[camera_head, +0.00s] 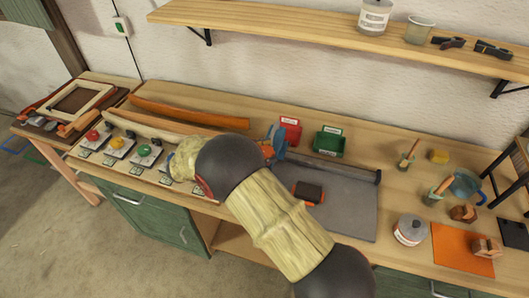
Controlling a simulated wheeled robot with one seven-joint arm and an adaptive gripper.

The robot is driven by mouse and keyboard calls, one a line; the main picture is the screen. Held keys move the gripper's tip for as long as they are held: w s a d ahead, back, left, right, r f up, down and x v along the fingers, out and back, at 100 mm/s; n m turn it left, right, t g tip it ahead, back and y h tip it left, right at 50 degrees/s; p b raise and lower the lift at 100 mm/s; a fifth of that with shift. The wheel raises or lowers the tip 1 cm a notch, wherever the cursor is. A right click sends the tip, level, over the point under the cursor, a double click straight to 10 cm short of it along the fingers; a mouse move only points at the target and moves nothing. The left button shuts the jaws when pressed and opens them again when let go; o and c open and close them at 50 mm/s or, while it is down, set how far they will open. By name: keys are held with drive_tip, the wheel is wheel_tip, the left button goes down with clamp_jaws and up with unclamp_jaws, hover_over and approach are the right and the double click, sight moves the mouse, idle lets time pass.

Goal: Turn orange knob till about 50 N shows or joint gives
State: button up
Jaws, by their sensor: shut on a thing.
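My arm crosses the middle of the view and ends over the left part of the bench. My gripper cannot be made out; the arm's dark joint and pale end cover that spot. To the left stand small pale plates with a red knob (93,135), a yellow knob (117,142) and a green knob (145,150). No orange knob can be told apart; the row continues behind my arm. A pale bent lath (150,126) and an orange-brown bent lath (190,112) lie behind the knobs. No force reading is legible.
A blue tool (278,140), a red bin (290,130) and a green bin (329,143) stand behind my arm. A grey mat (345,205) lies right of it. Cups, a white-labelled jar (409,230) and an orange sheet (450,255) occupy the right. A shelf (290,32) runs above.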

drive_tip(key=o, duration=0.9)
drive_tip(key=shift+w+r, duration=0.1)
drive_tip(key=shift+a, duration=0.1)
drive_tip(key=v, duration=0.7)
drive_tip(key=shift+a, duration=0.15)
